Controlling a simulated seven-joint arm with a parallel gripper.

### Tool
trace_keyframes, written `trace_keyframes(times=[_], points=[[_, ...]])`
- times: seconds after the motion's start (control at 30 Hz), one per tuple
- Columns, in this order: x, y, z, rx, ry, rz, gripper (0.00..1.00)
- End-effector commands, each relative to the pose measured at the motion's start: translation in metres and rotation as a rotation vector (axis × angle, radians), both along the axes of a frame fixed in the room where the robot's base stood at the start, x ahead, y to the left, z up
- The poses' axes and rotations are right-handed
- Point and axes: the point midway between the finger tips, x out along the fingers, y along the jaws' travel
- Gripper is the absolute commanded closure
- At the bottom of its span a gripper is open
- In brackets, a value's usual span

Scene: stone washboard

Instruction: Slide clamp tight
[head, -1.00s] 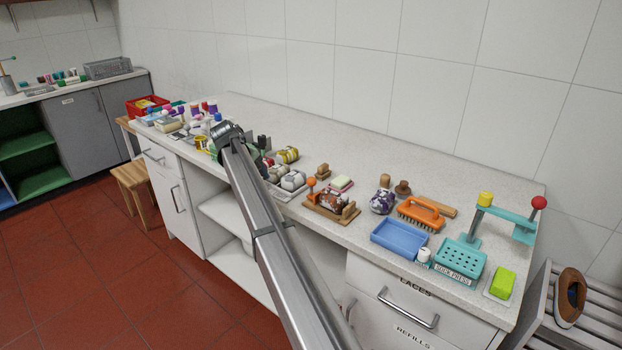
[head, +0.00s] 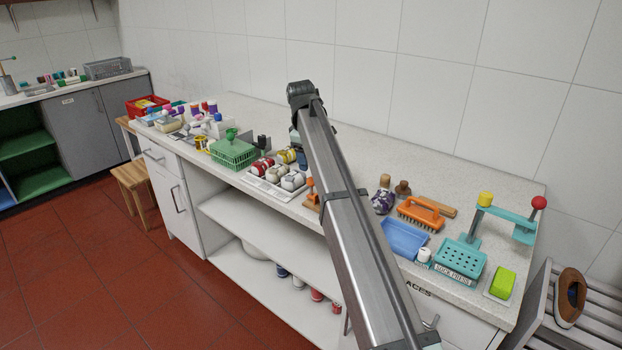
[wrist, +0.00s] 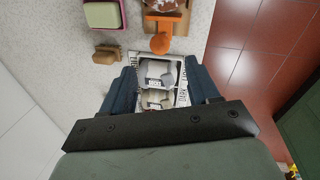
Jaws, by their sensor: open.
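The clamp is a wooden holder (wrist: 166,20) with an orange knob (wrist: 160,43) on its near end. It is at the top of the wrist view, with a brown-and-white bundle (wrist: 168,4) in it, cut off by the frame edge. In the head view the orange knob (head: 310,182) shows just left of my arm, which hides most of the holder. My gripper (wrist: 161,75) is open and empty. Its dark blue fingers are spread above the tray of rolled socks, apart from the knob.
The white tray (head: 262,188) holds several rolled socks. A green basket (head: 233,153) stands left of it. Beside the clamp are a small wooden block (wrist: 107,53) and a pink dish (wrist: 122,14). The counter's back strip is clear.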

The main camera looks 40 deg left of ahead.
Motion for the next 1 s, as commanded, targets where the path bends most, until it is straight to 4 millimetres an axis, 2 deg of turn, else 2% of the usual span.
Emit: trace_keyframes(times=[0.1,0.3,0.5,0.7,1.0], points=[[0.004,0.0,-0.023,-0.001,0.002,-0.001,0.4],[0.01,0.001,-0.055,-0.001,0.001,-0.001,0.4],[0.015,0.002,-0.077,-0.001,0.001,-0.001,0.4],[0.016,0.003,-0.085,0.0,0.0,-0.001,0.4],[0.016,0.003,-0.086,0.0,0.0,-0.001,0.41]])
